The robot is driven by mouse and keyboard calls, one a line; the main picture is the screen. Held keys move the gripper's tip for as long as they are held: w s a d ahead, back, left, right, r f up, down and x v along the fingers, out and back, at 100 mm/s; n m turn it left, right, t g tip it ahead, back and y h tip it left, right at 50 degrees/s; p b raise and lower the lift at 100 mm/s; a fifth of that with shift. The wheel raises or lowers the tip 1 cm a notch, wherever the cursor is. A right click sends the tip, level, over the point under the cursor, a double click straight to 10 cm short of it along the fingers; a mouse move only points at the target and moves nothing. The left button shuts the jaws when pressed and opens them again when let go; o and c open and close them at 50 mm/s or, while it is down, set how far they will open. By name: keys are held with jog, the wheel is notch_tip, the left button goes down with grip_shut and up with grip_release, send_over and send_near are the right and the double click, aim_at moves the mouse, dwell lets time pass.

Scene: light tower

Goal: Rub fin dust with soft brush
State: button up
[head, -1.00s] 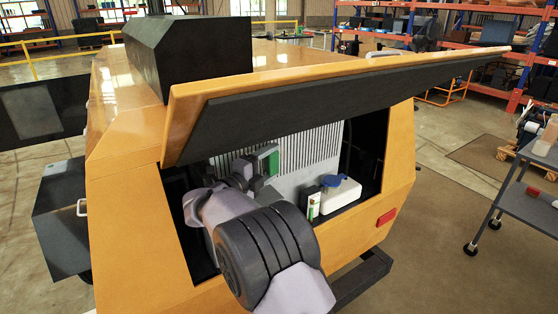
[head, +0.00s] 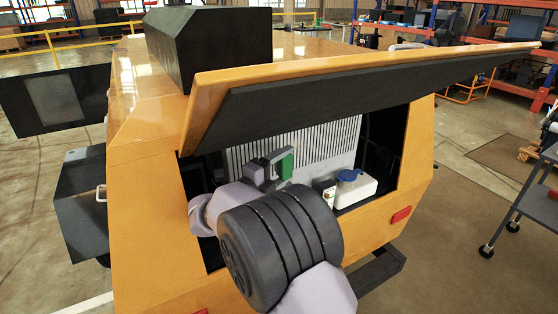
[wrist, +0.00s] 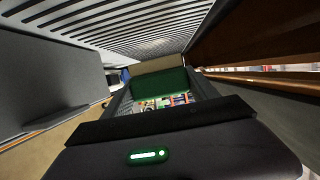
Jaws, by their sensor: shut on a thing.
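The soft brush (head: 286,164) shows as a green block in the engine bay, close in front of the grey fins (head: 325,137). In the wrist view the brush (wrist: 160,84) has a green body with a beige far side, near the slatted fins (wrist: 70,38). My gripper (head: 268,170) is shut on the brush; its fingers (wrist: 155,105) show in the wrist view. A pale tan patch, perhaps dust (wrist: 150,45), lies on the fins beyond the brush. I cannot tell whether the bristles touch the fins. My arm hides the lower left of the bay.
The raised yellow hood (head: 360,90) overhangs the bay. A grey cart (head: 520,195) stands at the far right.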

jog(key=shift+s+d, duration=0.5)
jog(key=shift+s, duration=0.1)
jog(key=shift+s+d, duration=0.45)
jog(key=shift+s, duration=0.2)
jog(key=shift+s+d, duration=0.4)
jog(key=shift+s, duration=0.2)
